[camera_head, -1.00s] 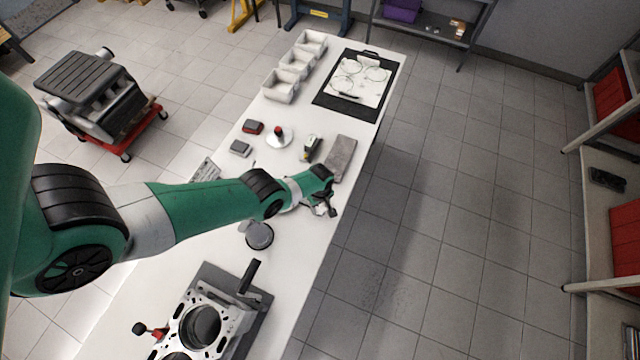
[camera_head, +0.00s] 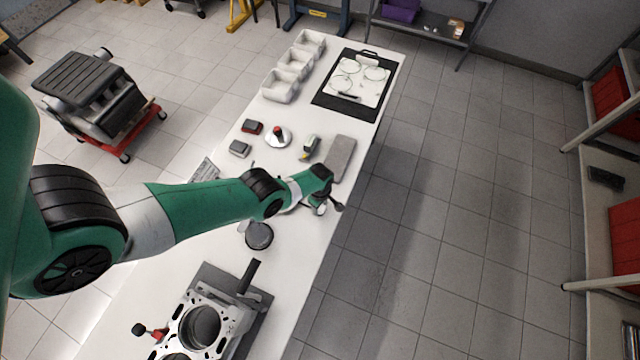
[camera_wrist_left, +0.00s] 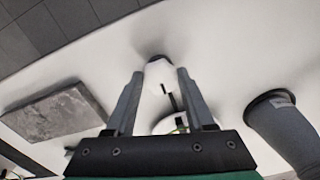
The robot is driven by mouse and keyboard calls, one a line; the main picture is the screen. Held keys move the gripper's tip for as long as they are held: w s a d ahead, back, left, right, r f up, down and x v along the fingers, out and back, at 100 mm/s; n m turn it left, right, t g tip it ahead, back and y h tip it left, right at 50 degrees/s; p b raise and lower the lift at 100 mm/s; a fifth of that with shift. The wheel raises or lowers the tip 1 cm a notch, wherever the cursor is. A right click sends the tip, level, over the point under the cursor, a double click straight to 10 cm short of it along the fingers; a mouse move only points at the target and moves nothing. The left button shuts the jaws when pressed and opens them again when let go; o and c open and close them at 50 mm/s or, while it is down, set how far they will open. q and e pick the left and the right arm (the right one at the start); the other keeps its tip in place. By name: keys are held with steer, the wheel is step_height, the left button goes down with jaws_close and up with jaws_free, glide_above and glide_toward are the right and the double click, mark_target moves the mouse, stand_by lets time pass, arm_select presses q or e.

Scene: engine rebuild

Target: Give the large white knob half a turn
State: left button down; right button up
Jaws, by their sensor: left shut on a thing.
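The large white knob (camera_wrist_left: 159,76) sits between the two fingertips of my left gripper (camera_wrist_left: 160,88) in the left wrist view. The fingers are shut on it, one on each side. A dark slot or lever and a round white part show below it, partly hidden behind the gripper's palm. In the head view my left gripper (camera_head: 327,200) is low over the bench near its right edge. A small white round piece (camera_head: 320,209) shows beside it, and the rest is hidden by the wrist. My right gripper is not in view.
A grey block (camera_head: 342,158) lies just beyond the gripper. A dark round cylinder (camera_head: 259,235) stands nearer, and the engine block (camera_head: 205,325) is at the front of the bench (camera_head: 300,255). Small tools and white bins (camera_head: 279,87) are farther back.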

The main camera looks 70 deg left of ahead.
mark_target(320, 208)
arm_select(q)
steer(key=shift+c, duration=1.3)
jaws_free()
steer(key=shift+r, duration=0.1)
step_height(320, 208, up, 11)
steer(key=p, duration=1.1)
steer(key=shift+r+p, duration=0.2)
steer(key=shift+p, duration=0.15)
